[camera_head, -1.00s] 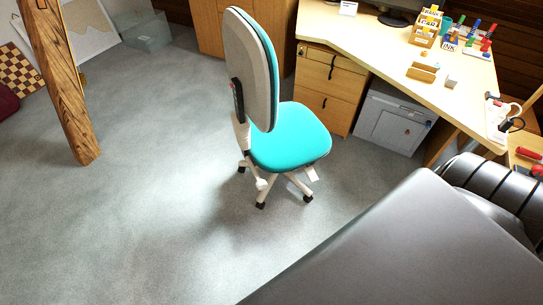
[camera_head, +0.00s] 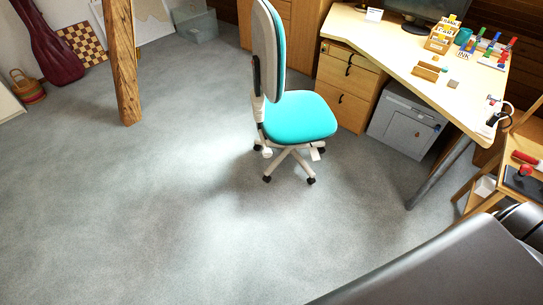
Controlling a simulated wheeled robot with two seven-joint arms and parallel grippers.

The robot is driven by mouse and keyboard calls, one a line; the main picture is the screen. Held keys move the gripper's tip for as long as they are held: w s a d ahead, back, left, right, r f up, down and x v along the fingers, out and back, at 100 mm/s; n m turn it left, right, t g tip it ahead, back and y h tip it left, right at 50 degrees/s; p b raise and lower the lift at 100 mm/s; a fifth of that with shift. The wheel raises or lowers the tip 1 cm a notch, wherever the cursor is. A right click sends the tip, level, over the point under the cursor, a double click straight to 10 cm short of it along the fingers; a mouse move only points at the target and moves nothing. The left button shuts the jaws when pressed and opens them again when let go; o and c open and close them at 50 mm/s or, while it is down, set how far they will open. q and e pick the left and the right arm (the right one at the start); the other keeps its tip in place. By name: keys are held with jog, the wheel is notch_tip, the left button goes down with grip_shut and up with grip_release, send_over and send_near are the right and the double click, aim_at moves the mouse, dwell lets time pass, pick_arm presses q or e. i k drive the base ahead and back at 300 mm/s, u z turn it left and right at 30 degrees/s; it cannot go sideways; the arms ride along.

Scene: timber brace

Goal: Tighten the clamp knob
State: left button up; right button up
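No clamp knob can be made out with certainty. A small red knob-like part (camera_head: 525,171) sits on a dark item on the wooden stand at the right edge, with a red rounded piece (camera_head: 524,157) just behind it. They are too small to tell what they are. A timber post (camera_head: 122,65) stands on the floor at the upper left. Neither of my grippers is in view. A large dark grey part of my own body fills the lower right corner.
A turquoise office chair (camera_head: 300,116) stands mid-floor. Behind it is a desk (camera_head: 390,47) with drawers (camera_head: 349,84) and a grey cabinet (camera_head: 405,120) beneath. A wooden stand (camera_head: 493,190) is at right. A guitar case (camera_head: 52,45) leans at far left. The left and front floor is clear.

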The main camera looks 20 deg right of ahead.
aim_at(267, 153)
jog(key=z, duration=1.55)
jog(key=i, duration=0.5)
